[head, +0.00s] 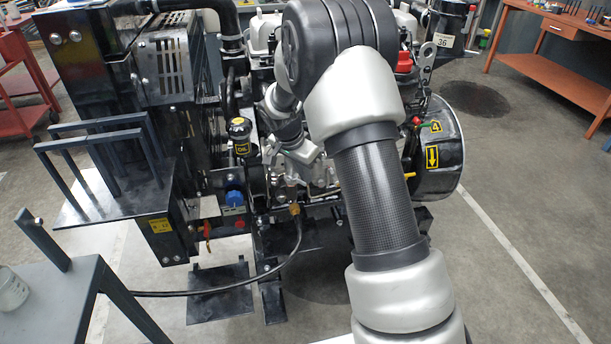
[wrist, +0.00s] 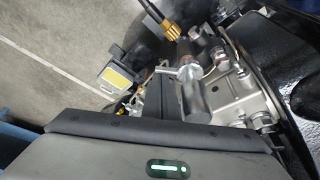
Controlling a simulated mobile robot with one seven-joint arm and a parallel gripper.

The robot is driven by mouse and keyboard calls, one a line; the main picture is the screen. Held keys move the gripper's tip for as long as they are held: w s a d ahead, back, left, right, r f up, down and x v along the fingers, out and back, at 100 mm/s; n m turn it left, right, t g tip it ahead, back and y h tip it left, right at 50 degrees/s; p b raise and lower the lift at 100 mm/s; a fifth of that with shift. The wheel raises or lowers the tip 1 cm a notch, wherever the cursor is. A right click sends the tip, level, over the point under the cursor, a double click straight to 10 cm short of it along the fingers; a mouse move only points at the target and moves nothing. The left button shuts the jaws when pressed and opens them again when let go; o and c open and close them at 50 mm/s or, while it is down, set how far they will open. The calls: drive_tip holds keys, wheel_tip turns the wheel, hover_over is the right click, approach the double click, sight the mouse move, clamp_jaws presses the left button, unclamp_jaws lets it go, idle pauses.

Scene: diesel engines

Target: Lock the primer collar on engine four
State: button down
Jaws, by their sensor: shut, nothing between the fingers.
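My gripper (wrist: 165,145) shows as a dark body across the bottom of the wrist view, close to the cylinder. It is shut and holds nothing. Contact cannot be told. In the head view my arm hides much of this area.
A brass fitting (head: 294,209) carries a black hose (head: 250,287) that curves left; the brass fitting also shows in the wrist view (wrist: 174,31). Open floor lies right.

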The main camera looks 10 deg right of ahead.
drive_tip(key=m, duration=0.1)
drive_tip(key=a+m, duration=0.1)
drive_tip(key=m, duration=0.1)
drive_tip(key=s+m+g, duration=0.1)
drive_tip(key=shift+a+h+b, duration=0.3)
drive_tip(key=shift+a+b, duration=0.05)
drive_tip(key=shift+b, duration=0.05)
drive_tip(key=shift+s+a+m+g+p, duration=0.2)
drive_tip(key=shift+a+m+g+p, duration=0.6)
drive_tip(key=shift+a+m+p, duration=0.8)
drive_tip(key=shift+w+a+m, duration=0.1)
drive_tip(key=shift+a+m, duration=0.25)
drive_tip(key=shift+m, duration=0.25)
wheel_tip(320, 180, up, 10)
drive_tip(key=p, duration=0.1)
drive_tip(key=shift+d+p, duration=0.2)
drive_tip(key=shift+p, duration=0.15)
